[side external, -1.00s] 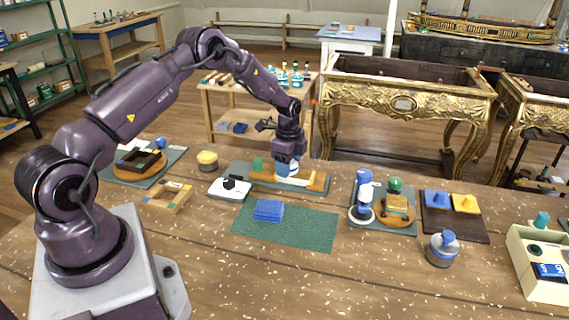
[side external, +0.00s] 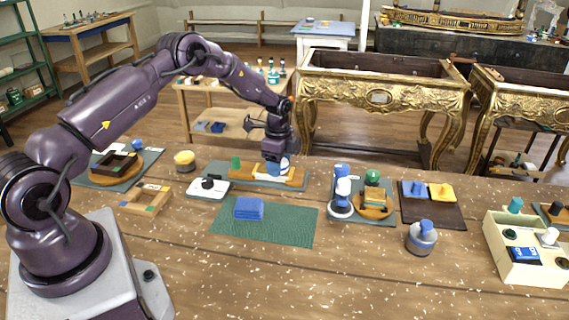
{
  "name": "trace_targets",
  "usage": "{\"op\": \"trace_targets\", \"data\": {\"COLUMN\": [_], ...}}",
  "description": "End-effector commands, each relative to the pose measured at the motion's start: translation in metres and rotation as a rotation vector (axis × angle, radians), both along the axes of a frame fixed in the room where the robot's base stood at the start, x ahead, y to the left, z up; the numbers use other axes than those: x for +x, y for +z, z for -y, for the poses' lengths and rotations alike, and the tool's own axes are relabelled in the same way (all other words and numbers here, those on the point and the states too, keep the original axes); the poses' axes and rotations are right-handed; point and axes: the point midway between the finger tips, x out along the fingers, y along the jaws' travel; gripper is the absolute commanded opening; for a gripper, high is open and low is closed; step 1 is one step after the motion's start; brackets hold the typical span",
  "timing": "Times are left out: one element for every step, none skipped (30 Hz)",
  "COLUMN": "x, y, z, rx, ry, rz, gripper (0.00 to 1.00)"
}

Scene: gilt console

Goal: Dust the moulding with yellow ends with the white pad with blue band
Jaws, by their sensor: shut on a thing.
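My gripper (side external: 277,156) is shut on the white pad with blue band (side external: 276,168). Its blue part shows just under the fingers; the white part is hard to separate from the pale strip beneath. The moulding with yellow ends (side external: 242,173) is a pale strip with orange-yellow ends, lying on a grey-green mat (side external: 216,176) near the table's far side. The pad is low over the moulding, right of its middle. I cannot tell whether they touch. The pad and my gripper hide part of the moulding.
A white block with a black knob (side external: 209,187) and a green peg (side external: 236,162) stand close left. A folded blue cloth (side external: 249,208) lies on a green mat (side external: 290,225) in front. Blue-and-white items (side external: 341,190) stand right.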

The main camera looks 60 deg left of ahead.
Motion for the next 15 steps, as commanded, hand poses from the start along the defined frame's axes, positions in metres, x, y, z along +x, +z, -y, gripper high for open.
{"op": "trace_targets", "data": {"x": [-0.005,-0.007,-0.009,-0.011,-0.013,-0.016,-0.018,-0.020,-0.022,-0.024,-0.026,-0.029,-0.031,-0.032,-0.035], "y": [-0.001,-0.001,-0.001,0.000,-0.001,-0.001,-0.001,-0.001,-0.001,-0.001,-0.001,-0.001,-0.001,-0.001,-0.001], "z": [-0.004,-0.006,-0.009,-0.011,-0.013,-0.015,-0.017,-0.020,-0.022,-0.024,-0.026,-0.028,-0.030,-0.032,-0.035], "rx": [0.001,0.000,0.000,0.000,0.000,0.000,0.000,0.001,0.001,0.000,0.000,0.000,0.000,0.000,0.000], "ry": [0.002,0.003,0.003,0.003,0.003,0.002,0.002,0.002,0.003,0.003,0.003,0.003,0.003,0.003,0.003], "rz": [-0.003,-0.004,-0.004,-0.004,-0.004,-0.004,-0.004,-0.003,-0.003,-0.004,-0.004,-0.004,-0.004,-0.004,-0.004], "gripper": [0.33,0.33,0.33,0.33,0.33,0.33,0.33,0.33,0.33,0.33,0.33,0.33,0.33,0.33,0.33]}}
